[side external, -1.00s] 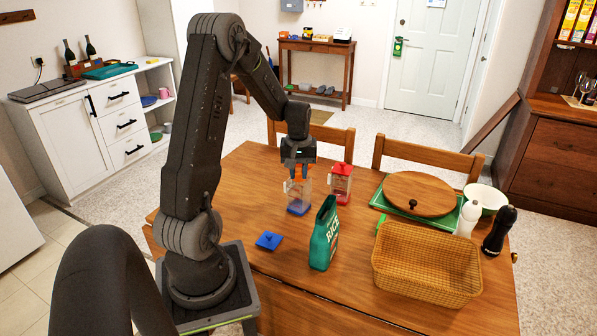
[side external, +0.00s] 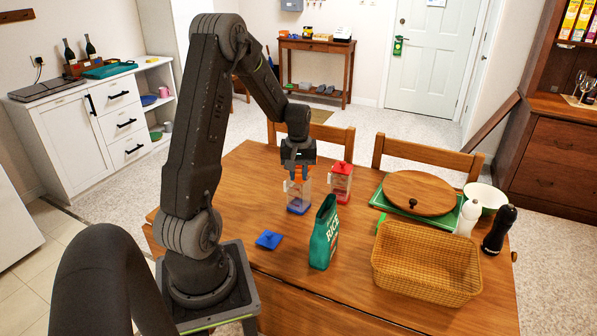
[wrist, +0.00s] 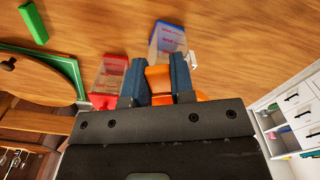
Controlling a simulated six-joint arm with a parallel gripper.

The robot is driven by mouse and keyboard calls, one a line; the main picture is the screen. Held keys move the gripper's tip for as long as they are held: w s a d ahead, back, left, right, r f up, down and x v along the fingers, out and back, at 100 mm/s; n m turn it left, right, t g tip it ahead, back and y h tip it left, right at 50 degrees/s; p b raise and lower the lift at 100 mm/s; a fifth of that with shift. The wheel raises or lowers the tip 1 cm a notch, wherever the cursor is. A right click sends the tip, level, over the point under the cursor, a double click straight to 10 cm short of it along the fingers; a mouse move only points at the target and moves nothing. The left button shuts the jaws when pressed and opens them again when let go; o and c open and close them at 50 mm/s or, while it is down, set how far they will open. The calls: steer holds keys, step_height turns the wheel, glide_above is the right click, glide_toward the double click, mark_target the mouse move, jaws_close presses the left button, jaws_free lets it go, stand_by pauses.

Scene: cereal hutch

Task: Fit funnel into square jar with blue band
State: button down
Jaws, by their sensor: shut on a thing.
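The orange funnel (wrist: 158,84) is between the two fingers of my gripper (wrist: 155,72), which is shut on it in the wrist view. In the side view the funnel (side external: 303,172) is partly hidden by my gripper (side external: 298,176), right at the top of the clear square jar with a blue band (side external: 298,207). That jar stands upright on the table, and it also shows in the wrist view (wrist: 168,42), just beyond the fingertips. I cannot tell whether the funnel's spout is inside the jar's mouth. A blue square lid (side external: 269,240) lies on the table in front of the jar.
A jar with a red lid (side external: 341,182) stands close to the right of the blue jar. A green rice bag (side external: 325,235) stands in front. A wicker basket (side external: 428,262), a round wooden board (side external: 418,190) and two mills are further right. The table's left front is mostly clear.

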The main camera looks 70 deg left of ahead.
steer(key=shift+f, duration=1.15)
stand_by(1.2)
steer(key=c, duration=0.6)
jaws_free()
steer(key=shift+o, duration=0.2)
steer(key=shift+r, duration=3.05)
